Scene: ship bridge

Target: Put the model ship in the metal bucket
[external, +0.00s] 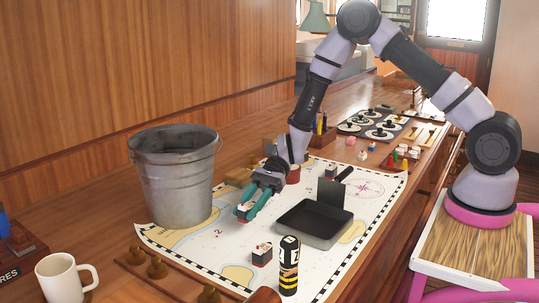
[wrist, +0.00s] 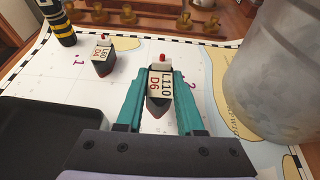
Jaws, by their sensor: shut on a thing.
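A small model ship (wrist: 159,86) with a dark hull, a white top marked L110 D6 and a red piece sits between the teal fingers of my gripper (wrist: 158,92) in the wrist view. In the external view my gripper (external: 252,207) is shut on this ship (external: 245,209), low over the chart. I cannot tell whether the ship touches the chart. The grey metal bucket (external: 177,180) stands upright to the left of my gripper; in the wrist view its wall (wrist: 280,75) is at the right. The bucket's inside is mostly hidden.
A second model ship (external: 262,254), a black and yellow cylinder (external: 289,265) and a black tray (external: 315,224) are on the chart (external: 215,252). A white mug (external: 62,279) stands at the front left. Wooden pegs (external: 157,266) line the near side. A wood-panelled wall (external: 140,70) rises behind.

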